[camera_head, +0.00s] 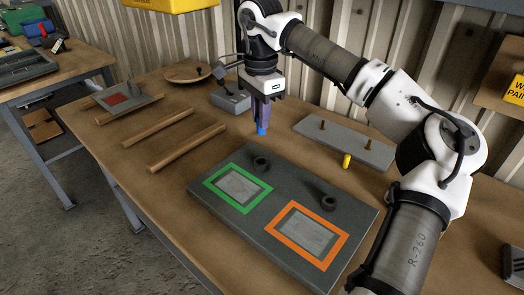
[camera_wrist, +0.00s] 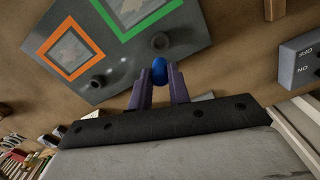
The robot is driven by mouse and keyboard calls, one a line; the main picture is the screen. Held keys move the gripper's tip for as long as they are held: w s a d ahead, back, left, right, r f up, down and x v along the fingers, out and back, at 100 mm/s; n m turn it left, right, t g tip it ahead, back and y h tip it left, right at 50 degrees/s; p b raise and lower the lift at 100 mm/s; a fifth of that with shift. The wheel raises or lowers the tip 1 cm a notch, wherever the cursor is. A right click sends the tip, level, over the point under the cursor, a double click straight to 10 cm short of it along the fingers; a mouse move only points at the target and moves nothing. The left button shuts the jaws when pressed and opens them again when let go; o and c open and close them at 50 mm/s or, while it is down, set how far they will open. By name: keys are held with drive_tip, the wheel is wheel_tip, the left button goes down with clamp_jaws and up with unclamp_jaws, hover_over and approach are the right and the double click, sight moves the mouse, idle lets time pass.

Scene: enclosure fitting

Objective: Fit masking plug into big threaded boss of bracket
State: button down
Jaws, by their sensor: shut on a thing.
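My gripper (camera_head: 262,122) is shut on a blue plug (camera_head: 261,130), whose rounded end sticks out below the fingertips. The blue plug also shows between the fingers in the wrist view (camera_wrist: 159,70). The grey bracket plate (camera_head: 225,172) lies flat on the table, below and in front of the gripper. It carries one dark hollow boss (camera_head: 261,163) by a green frame and another dark boss (camera_head: 328,203) by an orange frame. The plug is in the air, apart from both bosses. The orange-side boss shows in the wrist view (camera_wrist: 97,82).
A yellow plug (camera_head: 346,161) stands beside a grey plate with two brass pegs (camera_head: 350,146), right of the gripper. A grey switch box (camera_head: 230,101) is behind the gripper. Wooden bars (camera_head: 187,147) lie to the left. Bare tabletop surrounds the bracket's left side.

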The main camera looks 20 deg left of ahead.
wheel_tip(320, 180, down, 11)
drive_tip(key=shift+r+p, duration=0.15)
drive_tip(key=shift+p, duration=0.5)
drive_tip(key=shift+f, duration=0.2)
drive_tip(key=c, duration=1.3)
unclamp_jaws()
drive_tip(key=shift+r, duration=0.15)
wheel_tip(320, 180, up, 12)
drive_tip(key=shift+r+b, duration=0.1)
drive_tip(key=shift+b, duration=0.65)
